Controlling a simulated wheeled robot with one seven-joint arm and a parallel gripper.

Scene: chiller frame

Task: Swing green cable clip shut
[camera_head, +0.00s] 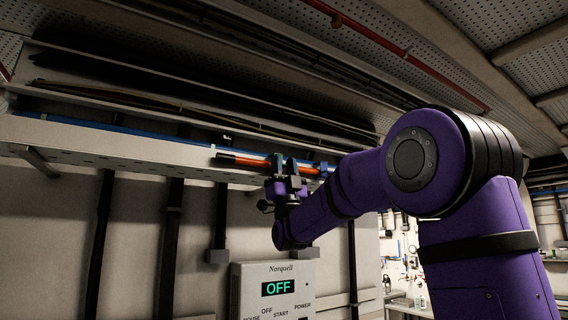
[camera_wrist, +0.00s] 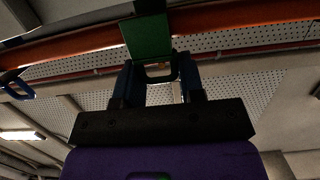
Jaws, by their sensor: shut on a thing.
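The green cable clip (camera_wrist: 147,37) is at the top centre of the wrist view, against the orange cable (camera_wrist: 230,18). My gripper (camera_wrist: 160,72) is just below it, its two fingers closed on the clip's dark loop-shaped lower part. Whether the clip is latched I cannot tell.
A blue clip (camera_wrist: 15,86) hangs at the left of the wrist view; it also shows right of my gripper in the head view (camera_head: 323,168). The perforated cable tray (camera_head: 120,140) runs above. A control box (camera_head: 275,288) reading OFF is on the wall below.

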